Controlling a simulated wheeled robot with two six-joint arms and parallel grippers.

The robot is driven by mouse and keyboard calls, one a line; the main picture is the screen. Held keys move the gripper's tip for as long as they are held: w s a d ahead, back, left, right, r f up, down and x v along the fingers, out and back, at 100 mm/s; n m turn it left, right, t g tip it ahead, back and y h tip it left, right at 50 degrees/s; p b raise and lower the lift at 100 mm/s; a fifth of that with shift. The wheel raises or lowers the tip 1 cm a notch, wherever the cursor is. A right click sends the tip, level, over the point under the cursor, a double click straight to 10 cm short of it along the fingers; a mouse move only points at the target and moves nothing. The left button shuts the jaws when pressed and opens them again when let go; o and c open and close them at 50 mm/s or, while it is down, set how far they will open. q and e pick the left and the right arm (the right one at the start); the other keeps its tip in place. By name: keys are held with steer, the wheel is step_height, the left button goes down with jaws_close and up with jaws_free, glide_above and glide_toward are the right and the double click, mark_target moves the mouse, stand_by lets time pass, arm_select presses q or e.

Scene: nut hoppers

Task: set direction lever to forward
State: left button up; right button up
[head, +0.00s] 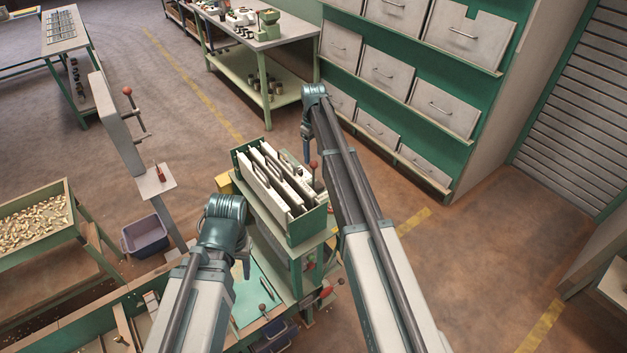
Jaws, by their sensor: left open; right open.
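I cannot tell for certain which handle is the direction lever. A lever with a red-brown ball knob (313,164) stands upright at the right side of the green box of upright pale plates (308,225). My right gripper (306,150) points down just behind and above that knob, apart from it as far as I can see. My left gripper (243,264) hangs low in front of the box, mostly hidden by its own wrist. Another lever with a dark knob (262,308) is on the lower green bench, and a red handle (327,292) is at its right side.
A grey post panel (117,125) with a red-knobbed lever (127,91) stands left. A tray of brass parts (35,222) and a dark bin (145,236) are at left. Drawer shelves (400,75) stand behind right. The floor at right is clear.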

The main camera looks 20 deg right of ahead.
steer(key=b, duration=1.1)
glide_above(314, 187)
steer(key=f, duration=1.1)
steer(key=shift+w+f, duration=0.2)
steer(key=shift+w, duration=0.1)
steer(key=shift+p, duration=0.3)
jaws_close()
